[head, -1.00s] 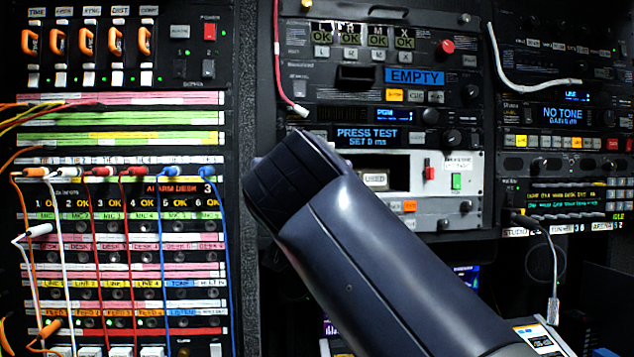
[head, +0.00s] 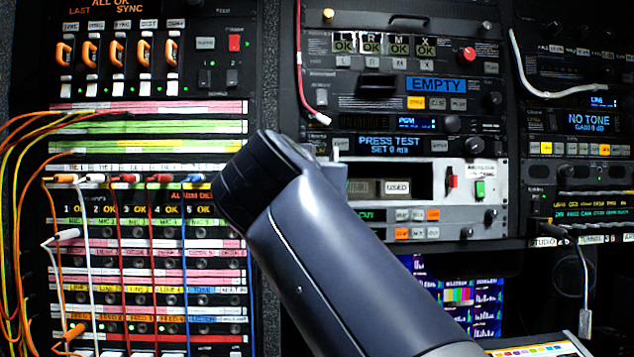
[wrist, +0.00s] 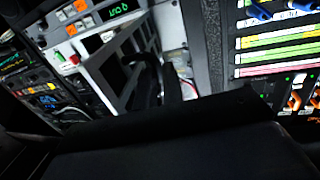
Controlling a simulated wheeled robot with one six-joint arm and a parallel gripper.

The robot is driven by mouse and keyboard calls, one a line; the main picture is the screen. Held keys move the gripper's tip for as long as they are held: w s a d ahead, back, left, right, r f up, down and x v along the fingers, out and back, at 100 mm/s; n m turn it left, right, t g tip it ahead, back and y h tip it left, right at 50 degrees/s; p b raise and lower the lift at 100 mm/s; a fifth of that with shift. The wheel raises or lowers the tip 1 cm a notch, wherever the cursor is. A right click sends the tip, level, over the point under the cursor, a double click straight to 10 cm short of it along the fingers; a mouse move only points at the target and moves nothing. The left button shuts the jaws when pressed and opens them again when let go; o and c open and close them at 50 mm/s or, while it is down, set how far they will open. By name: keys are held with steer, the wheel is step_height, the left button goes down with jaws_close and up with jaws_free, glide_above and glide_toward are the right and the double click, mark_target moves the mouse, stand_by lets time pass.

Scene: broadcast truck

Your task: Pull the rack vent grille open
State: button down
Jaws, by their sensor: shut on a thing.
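The rack vent grille (wrist: 112,72) shows in the wrist view as a grey slatted panel with dark gaps, standing at an angle to the rack face. A gap with a bright interior and a reddish cable shows beside it, so it looks partly open. My gripper (wrist: 158,82) shows as dark fingers at the grille's near edge, shut on it; the exact grip point is dark and hard to make out.
A white-faced rack unit (head: 491,205) stands right of my arm in the head view. Patch cables (head: 121,260) hang across the left rack. A red cable (head: 300,75) and a white cable (head: 535,75) hang higher up. A lit screen (head: 475,295) and a console corner (head: 545,348) are lower right.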

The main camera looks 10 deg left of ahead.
steer(key=c, duration=1.5)
jaws_free()
steer(key=shift+w, duration=0.15)
steer(key=shift+f, duration=0.1)
steer(key=s+b, duration=0.3)
steer(key=s, duration=0.8)
steer(key=shift+w, duration=0.15)
steer(key=w+p, duration=0.3)
steer(key=w, duration=0.7)
steer(key=shift+w, duration=0.35)
